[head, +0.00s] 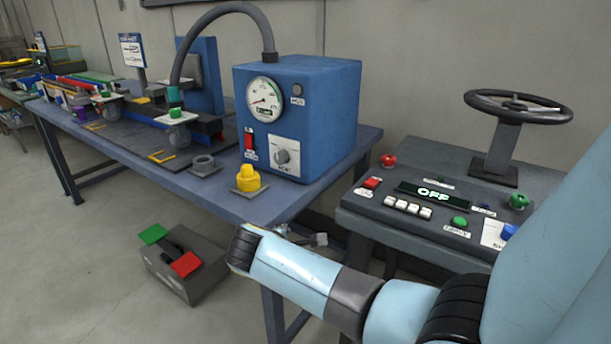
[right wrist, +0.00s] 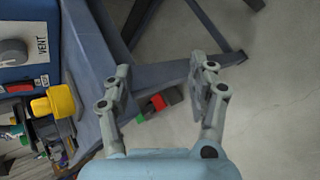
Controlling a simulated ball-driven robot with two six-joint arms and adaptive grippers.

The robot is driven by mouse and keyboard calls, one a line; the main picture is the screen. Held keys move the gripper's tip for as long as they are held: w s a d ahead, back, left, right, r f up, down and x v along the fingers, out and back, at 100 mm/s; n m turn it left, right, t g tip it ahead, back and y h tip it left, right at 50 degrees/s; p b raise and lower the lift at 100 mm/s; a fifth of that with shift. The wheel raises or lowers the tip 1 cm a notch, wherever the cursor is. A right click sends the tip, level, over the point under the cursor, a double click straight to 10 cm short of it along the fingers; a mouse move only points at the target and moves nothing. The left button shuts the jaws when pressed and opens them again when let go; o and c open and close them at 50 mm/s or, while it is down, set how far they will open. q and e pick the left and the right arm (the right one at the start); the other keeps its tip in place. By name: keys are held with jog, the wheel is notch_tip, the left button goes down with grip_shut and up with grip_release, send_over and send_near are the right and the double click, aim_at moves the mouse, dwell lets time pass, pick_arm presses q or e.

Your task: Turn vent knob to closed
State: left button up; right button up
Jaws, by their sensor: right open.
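The vent knob (head: 282,156) is a grey dial on a white plate on the front of a blue box (head: 325,95). In the right wrist view the knob (right wrist: 12,52) is at the left edge beside the word VENT, partly cut off. I cannot tell its exact setting. My right gripper (right wrist: 162,75) is open and empty, with its fingers apart over the table's edge and floor, to the right of the knob and not touching it. In the head view it shows only as a small grey part (head: 318,239) behind my arm, below the box. My left gripper is not in view.
A yellow knob (head: 248,178) stands on the blue table (head: 225,205) in front of the box. A gauge (head: 264,99) and red switch (head: 249,141) are on the box. A console (head: 440,212) with buttons and a steering wheel (head: 517,106) is at right. A pedal box (head: 185,266) is on the floor.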

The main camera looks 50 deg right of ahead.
jog(key=s+a+f+y, duration=0.1)
jog(key=s+a+f, duration=0.1)
jog(key=s+f, duration=0.2)
jog(key=s+a+f+m+y, duration=0.1)
jog(key=s+f, duration=0.3)
jog(key=f, duration=0.5)
jog(key=shift+s+a+g+y, duration=0.15)
jog(key=shift+a+g+y, duration=0.15)
jog(key=shift+a+y, duration=0.2)
